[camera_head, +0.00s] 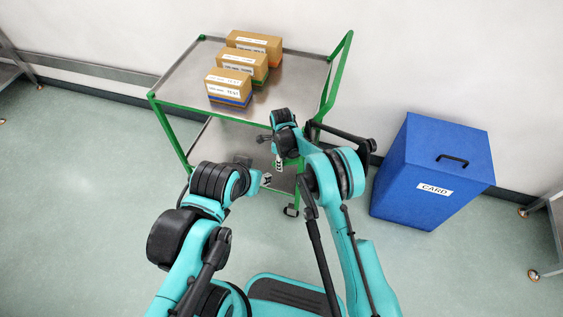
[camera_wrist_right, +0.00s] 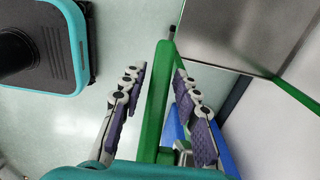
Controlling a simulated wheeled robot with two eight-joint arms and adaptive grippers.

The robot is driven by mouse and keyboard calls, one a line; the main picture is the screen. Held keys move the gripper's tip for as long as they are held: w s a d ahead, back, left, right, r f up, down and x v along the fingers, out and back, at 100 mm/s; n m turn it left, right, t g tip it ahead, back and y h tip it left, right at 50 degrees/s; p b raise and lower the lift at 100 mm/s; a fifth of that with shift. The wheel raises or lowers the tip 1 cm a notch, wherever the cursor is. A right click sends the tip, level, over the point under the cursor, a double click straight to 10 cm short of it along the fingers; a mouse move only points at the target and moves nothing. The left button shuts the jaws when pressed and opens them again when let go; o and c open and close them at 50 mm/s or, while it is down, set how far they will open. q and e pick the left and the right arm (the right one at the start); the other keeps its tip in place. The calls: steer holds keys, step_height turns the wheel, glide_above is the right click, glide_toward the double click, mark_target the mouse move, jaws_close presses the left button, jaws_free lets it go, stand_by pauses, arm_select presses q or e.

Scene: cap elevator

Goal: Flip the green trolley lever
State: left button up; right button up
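The green-framed trolley (camera_head: 160,118) stands against the wall, with a grey metal top and a lower shelf. My right gripper (camera_head: 279,163) is by its front edge, pointing down. In the right wrist view, its two fingers (camera_wrist_right: 160,98) are spread apart on either side of a green bar (camera_wrist_right: 158,95) with a small black tip. Gaps show between the bar and the fingers. I cannot tell whether this bar is the lever or part of the frame. My left gripper (camera_head: 267,179) is in front of the trolley, small and partly hidden, its opening unclear.
Several cardboard boxes, including one with a blue base (camera_head: 229,88), stand on the trolley top. A blue bin (camera_head: 425,175) labelled CARD stands to the right. A raised green handle (camera_head: 340,75) rises along the trolley's right side. The floor at the left is clear.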

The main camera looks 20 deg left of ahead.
jaws_close()
steer(key=shift+r, duration=0.1)
steer(key=shift+a+r+y, duration=0.15)
steer(key=shift+r+y, duration=0.3)
steer(key=shift+y, duration=0.3)
steer(key=shift+a+r+y, duration=0.15)
steer(key=shift+r+y, duration=0.25)
steer(key=shift+y, duration=0.35)
steer(key=shift+a+r+y+b, duration=0.1)
steer(key=shift+r+y+b, duration=0.35)
steer(key=shift+r+y, duration=0.45)
steer(key=shift+a+r+y+b, duration=0.1)
steer(key=shift+r+y+b, duration=0.4)
steer(key=shift+y, duration=0.7)
steer(key=shift+r, duration=0.1)
steer(key=shift+o, duration=2.4)
jaws_free()
steer(key=shift+d+r, duration=0.1)
